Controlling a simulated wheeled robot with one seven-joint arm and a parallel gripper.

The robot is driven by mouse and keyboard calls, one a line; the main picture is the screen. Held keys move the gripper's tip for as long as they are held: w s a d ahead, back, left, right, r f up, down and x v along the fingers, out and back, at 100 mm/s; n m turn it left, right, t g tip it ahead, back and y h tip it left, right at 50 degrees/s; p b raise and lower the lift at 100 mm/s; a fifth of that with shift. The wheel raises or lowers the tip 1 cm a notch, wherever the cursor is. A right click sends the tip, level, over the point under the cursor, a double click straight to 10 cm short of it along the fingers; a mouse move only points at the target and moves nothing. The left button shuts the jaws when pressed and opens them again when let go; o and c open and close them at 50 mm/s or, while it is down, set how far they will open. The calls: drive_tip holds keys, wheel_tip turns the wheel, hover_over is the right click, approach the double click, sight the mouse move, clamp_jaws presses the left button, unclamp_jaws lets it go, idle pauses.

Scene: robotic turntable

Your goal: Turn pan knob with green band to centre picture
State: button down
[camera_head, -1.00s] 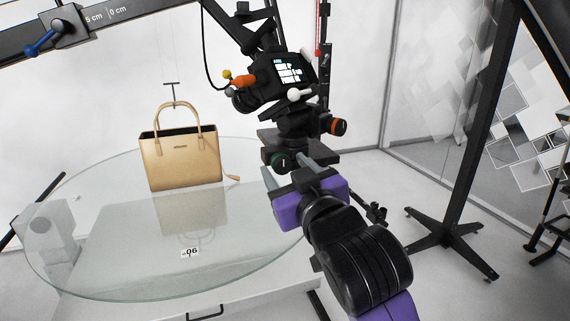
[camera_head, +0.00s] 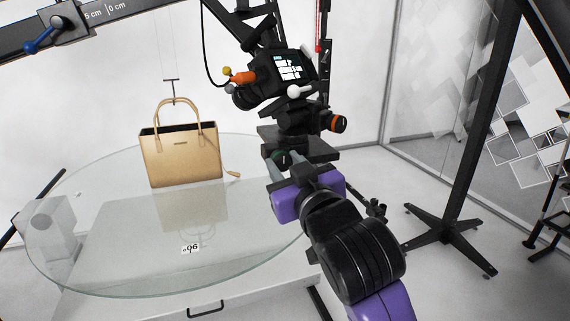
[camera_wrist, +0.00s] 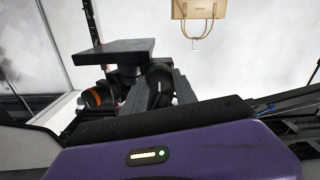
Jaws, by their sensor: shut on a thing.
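The pan knob with the green band (camera_head: 282,159) sits low on the camera head, above the right edge of the glass turntable. My gripper (camera_head: 284,163) is shut on this knob, with a finger on either side. In the wrist view the dark knob (camera_wrist: 159,84) shows between the grey fingers, and its green band is hard to make out there. The black camera (camera_head: 268,80) sits on top of the head, its lit screen (camera_head: 290,66) too small to read. A tan handbag (camera_head: 181,158) stands upright on the turntable.
A second knob with an orange band (camera_head: 336,123) sits higher and to the right; it also shows in the wrist view (camera_wrist: 97,97). The glass turntable (camera_head: 120,270) spreads to the left. A black stand (camera_head: 452,226) is on the floor at right.

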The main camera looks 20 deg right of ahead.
drive_tip(key=m+p, duration=0.2)
drive_tip(key=m, duration=0.3)
drive_tip(key=shift+d+m+p, duration=0.15)
drive_tip(key=shift+m+p, duration=0.25)
drive_tip(key=shift+m, duration=1.5)
drive_tip(key=c, duration=1)
unclamp_jaws()
drive_tip(key=s+b, duration=0.1)
drive_tip(key=s, duration=0.7)
drive_tip(key=shift+b, duration=0.35)
